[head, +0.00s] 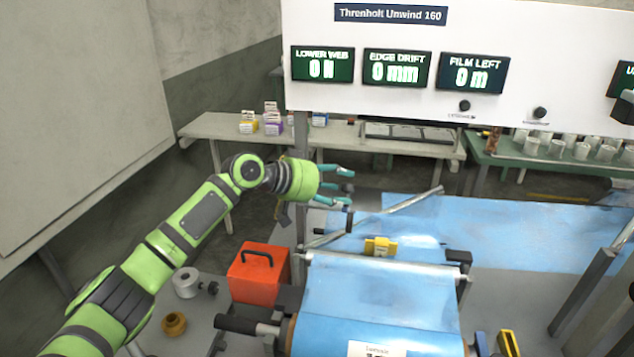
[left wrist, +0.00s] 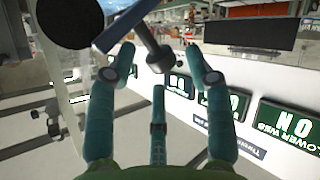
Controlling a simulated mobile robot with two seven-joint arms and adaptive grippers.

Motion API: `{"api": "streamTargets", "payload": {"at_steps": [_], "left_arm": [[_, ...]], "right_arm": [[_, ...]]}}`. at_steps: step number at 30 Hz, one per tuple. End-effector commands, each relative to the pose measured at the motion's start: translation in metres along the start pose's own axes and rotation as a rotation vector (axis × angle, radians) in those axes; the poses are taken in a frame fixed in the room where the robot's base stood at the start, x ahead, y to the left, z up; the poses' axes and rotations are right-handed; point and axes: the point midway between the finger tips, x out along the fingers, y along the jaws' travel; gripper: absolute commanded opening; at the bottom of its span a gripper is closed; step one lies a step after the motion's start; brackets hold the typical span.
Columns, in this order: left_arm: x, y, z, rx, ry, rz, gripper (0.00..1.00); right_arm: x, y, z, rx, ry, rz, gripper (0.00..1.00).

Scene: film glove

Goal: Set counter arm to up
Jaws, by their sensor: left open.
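My left gripper (head: 351,187) is open and empty, reaching in from the left above the blue film. Its spread teal fingers (left wrist: 161,68) show in the left wrist view. A pale metal bar (head: 400,205) slants up to the right over the film, just below and right of the fingers. A dark grip (head: 349,223) stands near its lower left part. In the left wrist view a dark knob on a short shaft (left wrist: 158,55), joined to a blue-grey bar, appears between the fingertips; contact is not visible. No readable label shows which part is the counter arm. My right gripper is not in view.
A white panel (head: 480,45) with green displays (head: 323,65) spans the top. A red box (head: 260,273) with a black handle stands below my left arm. A yellow block (head: 380,247) sits by the roller (head: 385,265). Benches stand behind.

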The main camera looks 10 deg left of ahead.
Motion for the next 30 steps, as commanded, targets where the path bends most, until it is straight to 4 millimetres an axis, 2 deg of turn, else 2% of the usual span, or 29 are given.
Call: {"api": "streamTargets", "payload": {"at_steps": [9,15,21,28,29,30], "left_arm": [[-0.067,-0.001,0.000,0.003,0.001,-0.005,0.52],[-0.098,-0.002,0.000,0.002,0.001,-0.004,0.52],[-0.109,-0.001,0.000,0.001,0.001,-0.003,0.52],[-0.110,-0.001,-0.001,0.001,0.001,-0.003,0.52],[-0.110,-0.001,0.000,0.001,0.002,-0.003,0.40],[-0.109,-0.002,0.000,0.003,0.005,-0.006,0.24]], "right_arm": [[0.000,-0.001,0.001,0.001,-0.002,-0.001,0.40],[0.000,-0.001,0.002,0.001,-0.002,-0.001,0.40],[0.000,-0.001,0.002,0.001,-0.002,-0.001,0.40],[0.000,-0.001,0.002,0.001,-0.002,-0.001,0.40],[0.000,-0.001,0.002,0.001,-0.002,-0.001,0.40],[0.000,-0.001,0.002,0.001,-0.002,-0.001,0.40]]}}
